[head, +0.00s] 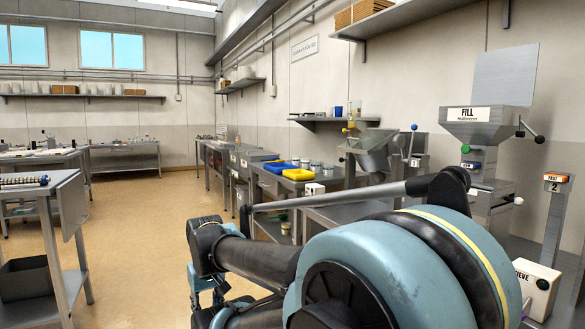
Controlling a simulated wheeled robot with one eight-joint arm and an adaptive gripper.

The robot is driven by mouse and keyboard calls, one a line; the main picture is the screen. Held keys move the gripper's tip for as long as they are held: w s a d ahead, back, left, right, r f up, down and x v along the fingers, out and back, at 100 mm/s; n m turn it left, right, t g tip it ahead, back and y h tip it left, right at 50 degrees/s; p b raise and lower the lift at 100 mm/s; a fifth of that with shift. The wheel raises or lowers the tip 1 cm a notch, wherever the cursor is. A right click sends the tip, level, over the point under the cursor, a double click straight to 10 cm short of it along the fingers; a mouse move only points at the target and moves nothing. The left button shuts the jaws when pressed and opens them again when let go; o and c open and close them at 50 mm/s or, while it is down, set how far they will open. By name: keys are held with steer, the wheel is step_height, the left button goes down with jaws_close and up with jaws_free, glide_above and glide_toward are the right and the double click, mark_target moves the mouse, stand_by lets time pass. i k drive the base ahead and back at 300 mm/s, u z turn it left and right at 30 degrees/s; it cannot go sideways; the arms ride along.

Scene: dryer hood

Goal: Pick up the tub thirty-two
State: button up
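I cannot make out a tub marked thirty-two. Several small pale tubs (315,166) stand on the steel bench along the right wall, behind and beside the yellow tray. They are too small for any label to be read. My arm fills the lower foreground and bends down at the left, hiding part of the bench fronts and floor. I cannot make out my gripper's fingers in this view.
A blue tray (280,167) and a yellow tray (299,175) lie on the bench. A FILL hopper (485,125) and a tilted steel drum (370,150) stand right. A side table (65,190) stands left. Open floor (135,230) lies between.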

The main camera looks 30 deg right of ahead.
mark_target(305, 162)
steer(key=u, duration=0.15)
steer(key=i, duration=2.15)
steer(key=z, duration=0.65)
steer(key=i, duration=0.95)
steer(key=z, duration=1.1)
steer(key=i, duration=0.65)
steer(key=z, duration=0.35)
